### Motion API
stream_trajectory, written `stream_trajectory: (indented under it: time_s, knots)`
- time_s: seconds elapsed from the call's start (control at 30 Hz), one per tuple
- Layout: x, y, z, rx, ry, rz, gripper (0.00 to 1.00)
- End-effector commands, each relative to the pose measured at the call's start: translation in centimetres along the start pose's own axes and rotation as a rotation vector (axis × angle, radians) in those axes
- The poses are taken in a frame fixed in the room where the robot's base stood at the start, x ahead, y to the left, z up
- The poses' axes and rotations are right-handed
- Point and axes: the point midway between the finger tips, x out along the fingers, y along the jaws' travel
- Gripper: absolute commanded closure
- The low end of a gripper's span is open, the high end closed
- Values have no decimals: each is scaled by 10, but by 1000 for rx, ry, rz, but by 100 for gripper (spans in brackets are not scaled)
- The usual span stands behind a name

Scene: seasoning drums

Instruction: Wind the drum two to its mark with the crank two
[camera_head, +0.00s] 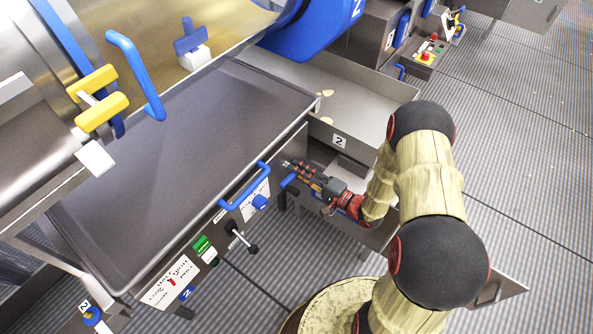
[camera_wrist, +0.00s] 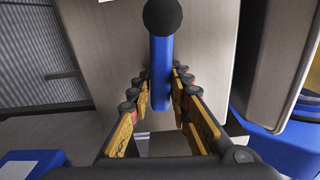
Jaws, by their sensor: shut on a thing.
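My gripper (camera_head: 296,169) is beside the front right corner of the grey tray machine. In the wrist view my gripper (camera_wrist: 160,85) is shut on a blue bar (camera_wrist: 160,62) with a black ball (camera_wrist: 163,16) at its far end, apparently the crank two. In the head view a short blue piece (camera_head: 288,180) shows by the fingertips; the rest is hidden. A blue-rimmed part with a 2 (camera_head: 310,32) at the top seems to belong to drum two; most is out of frame, and I cannot make out its mark.
A large dark tray top (camera_head: 190,150) fills the left middle. On its front are a blue handle (camera_head: 243,188), a green button (camera_head: 201,244) and a black-knobbed lever (camera_head: 241,240). A grey bin labelled 2 (camera_head: 395,92) stands behind my arm. Ribbed floor (camera_head: 540,190) is open at right.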

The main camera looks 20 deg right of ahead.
Motion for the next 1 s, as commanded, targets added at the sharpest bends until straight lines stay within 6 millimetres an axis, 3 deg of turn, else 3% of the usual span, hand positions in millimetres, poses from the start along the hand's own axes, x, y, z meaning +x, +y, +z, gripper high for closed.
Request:
stream_trajectory:
  time_s: [0.3, 0.77, 0.8, 1.0]
  knots:
    - [-1, 0, 0, -95, 2, -1, 100]
    - [-1, 0, 0, -107, 1, -1, 100]
    - [-1, 0, 0, -107, 1, -1, 79]
    - [0, -1, 0, -107, 0, -1, 68]
